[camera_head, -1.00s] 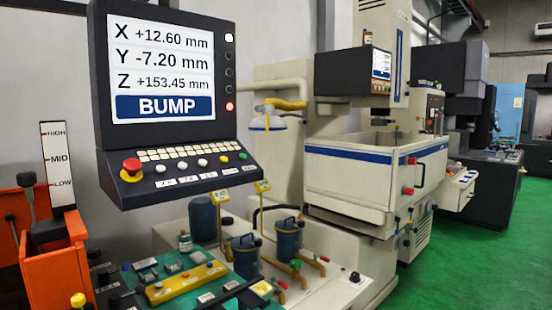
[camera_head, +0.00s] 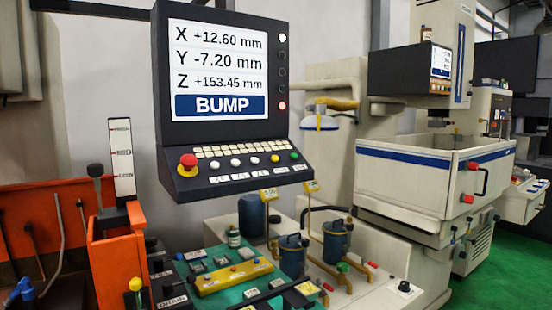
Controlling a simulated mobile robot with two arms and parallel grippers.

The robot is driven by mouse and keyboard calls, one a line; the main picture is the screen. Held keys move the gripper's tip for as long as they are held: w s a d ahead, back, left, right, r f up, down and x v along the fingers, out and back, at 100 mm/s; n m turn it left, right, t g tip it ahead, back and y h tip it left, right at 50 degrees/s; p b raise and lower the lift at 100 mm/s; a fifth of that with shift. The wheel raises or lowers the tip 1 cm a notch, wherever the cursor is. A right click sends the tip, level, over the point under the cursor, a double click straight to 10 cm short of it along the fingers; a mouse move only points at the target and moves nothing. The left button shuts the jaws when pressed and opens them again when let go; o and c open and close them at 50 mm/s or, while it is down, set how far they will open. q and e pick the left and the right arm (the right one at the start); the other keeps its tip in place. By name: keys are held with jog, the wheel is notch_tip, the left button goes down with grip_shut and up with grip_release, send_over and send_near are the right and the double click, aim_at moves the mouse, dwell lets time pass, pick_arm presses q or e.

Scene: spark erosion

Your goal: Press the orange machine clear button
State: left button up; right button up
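The orange machine (camera_head: 118,262) stands at the lower left, an upright box with a black lever (camera_head: 96,183) and a white level gauge (camera_head: 122,160) with red marks. A yellow-topped knob or button (camera_head: 135,284) shows in front of it at the bottom edge. I cannot make out which button is the clear button. A black control console (camera_head: 235,178) hangs at centre left with a red emergency stop (camera_head: 188,165) and a row of white, yellow and green buttons. Its screen (camera_head: 218,70) reads BUMP. Neither of my grippers is in view.
A green-topped bench (camera_head: 220,300) with a yellow bar fixture (camera_head: 235,277) and several labelled blocks lies below the console. Two blue canisters (camera_head: 337,240) (camera_head: 293,256) stand to its right. A large white machine (camera_head: 415,180) fills the right. Green floor (camera_head: 505,270) is open at the lower right.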

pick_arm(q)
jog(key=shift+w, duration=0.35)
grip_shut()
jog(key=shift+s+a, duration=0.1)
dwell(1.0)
